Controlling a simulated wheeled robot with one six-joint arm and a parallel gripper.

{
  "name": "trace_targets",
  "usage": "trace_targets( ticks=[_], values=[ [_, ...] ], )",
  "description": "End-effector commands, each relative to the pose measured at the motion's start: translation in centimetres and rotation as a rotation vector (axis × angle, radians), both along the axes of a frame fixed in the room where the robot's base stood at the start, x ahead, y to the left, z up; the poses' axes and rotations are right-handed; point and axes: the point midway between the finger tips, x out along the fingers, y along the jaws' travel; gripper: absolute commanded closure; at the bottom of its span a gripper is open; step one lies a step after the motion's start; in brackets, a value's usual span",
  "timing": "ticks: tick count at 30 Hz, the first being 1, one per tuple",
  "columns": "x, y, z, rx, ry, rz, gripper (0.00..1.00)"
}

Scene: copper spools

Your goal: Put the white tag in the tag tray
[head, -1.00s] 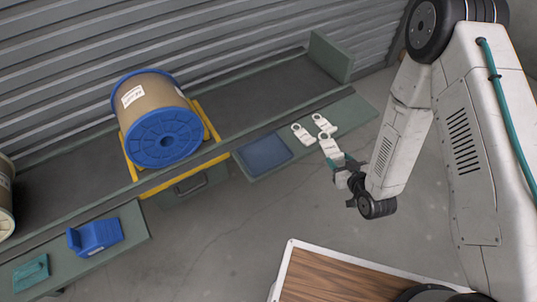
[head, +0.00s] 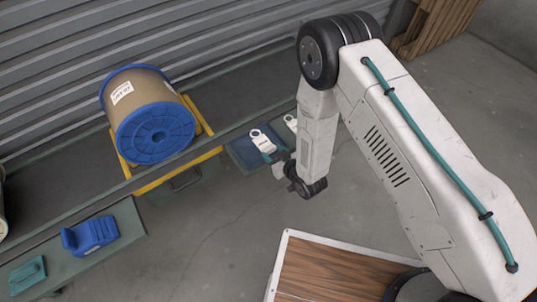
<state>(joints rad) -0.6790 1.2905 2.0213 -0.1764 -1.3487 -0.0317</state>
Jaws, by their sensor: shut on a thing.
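My gripper (head: 273,158) is shut on a white tag (head: 262,141), a flat piece with a round hole in its upper end. The tag stands out beyond the fingertips and overlaps the blue tag tray (head: 240,154) in the picture. It looks held above the tray; the height between them is hard to judge. The tray is a shallow blue square on the green side shelf, partly covered by the tag and gripper. Another white tag (head: 291,123) lies just right of the tray, partly hidden behind my arm.
A large cable spool (head: 152,115) with blue flanges sits in a yellow cradle left of the tray. A blue block-like item (head: 90,235) and a teal item (head: 28,275) lie on the lower left shelf. Open floor lies below the tray.

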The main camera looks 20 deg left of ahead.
Motion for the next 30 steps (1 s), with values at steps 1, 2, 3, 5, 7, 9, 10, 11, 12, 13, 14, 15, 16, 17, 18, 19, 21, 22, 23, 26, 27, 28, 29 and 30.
trace_targets(
  ticks=[1,2,3,5,7,9,10,11,12,13,14,15,16,17,18,19,21,22,23,26,27,28,29,30],
  values=[
    [0.3,0.5,-0.1,0.0,0.0,0.0,0.73],
    [0.4,0.6,-0.1,0.0,0.0,0.0,0.73],
    [0.4,0.8,-0.1,0.0,0.0,0.0,0.73],
    [0.7,1.3,-0.1,0.001,-0.001,0.0,0.73],
    [1.1,2.2,-0.2,0.001,-0.001,0.002,0.73],
    [1.0,2.0,-1.7,-0.003,0.003,0.0,0.73],
    [1.0,1.9,-2.3,-0.003,0.003,0.0,0.73],
    [1.0,1.9,-2.7,-0.003,0.003,0.0,0.73],
    [1.0,2.0,-3.1,-0.002,0.002,0.0,0.73],
    [1.0,2.0,-3.4,-0.002,0.001,0.0,0.73],
    [1.0,2.0,-3.6,-0.002,0.001,0.0,0.73],
    [1.0,2.0,-3.7,-0.001,0.001,0.0,0.73],
    [1.0,2.0,-3.8,-0.001,0.001,0.0,0.73],
    [1.0,2.0,-3.8,-0.001,0.001,0.0,0.73],
    [1.0,2.0,-3.8,-0.001,0.001,0.0,0.73],
    [1.0,2.0,-3.7,-0.001,0.001,0.0,0.73],
    [1.0,2.0,-3.7,-0.001,0.001,0.0,0.73],
    [1.1,2.0,-3.7,-0.001,0.001,0.0,0.73],
    [1.0,2.0,-3.8,-0.001,0.001,0.0,0.73],
    [1.0,1.9,-4.1,-0.001,0.001,0.0,0.73],
    [1.1,2.0,-4.2,-0.001,0.001,0.0,0.73],
    [1.1,2.0,-4.3,0.0,0.0,0.0,0.73],
    [1.1,2.0,-4.3,0.0,0.0,0.0,0.73],
    [1.1,2.0,-4.5,0.0,0.0,0.0,0.73]
  ],
)
